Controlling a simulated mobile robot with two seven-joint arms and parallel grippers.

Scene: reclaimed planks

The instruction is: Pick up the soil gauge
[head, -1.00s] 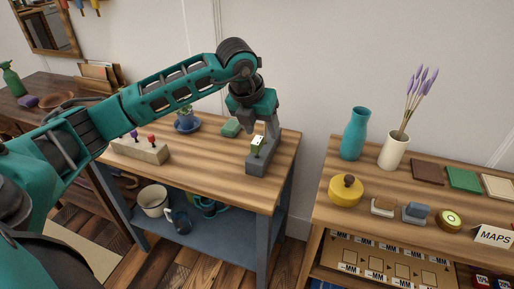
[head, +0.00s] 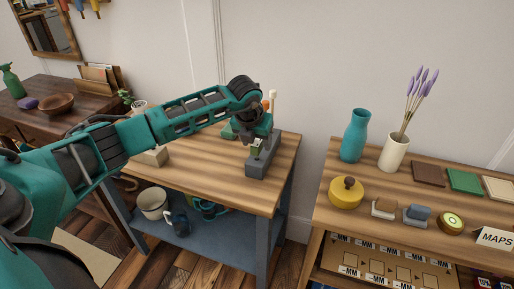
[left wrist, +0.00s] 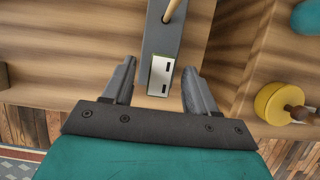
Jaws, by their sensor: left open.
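The soil gauge shows in the left wrist view (left wrist: 160,75) as a white rectangular head with dark marks and a green edge. It sits over a grey block-shaped stand (head: 262,168), at the right end of the wooden bench. My left gripper (head: 257,148) is over the stand, and its wrist and fingers hide most of the gauge in the head view. In the left wrist view my left gripper (left wrist: 157,85) is open, with a finger on each side of the gauge's head and visible gaps between. My right gripper is not in view.
A pale wooden stick (left wrist: 172,10) stands in the stand beyond the gauge. A green block (head: 228,131) lies on the bench (head: 215,180) behind my arm.

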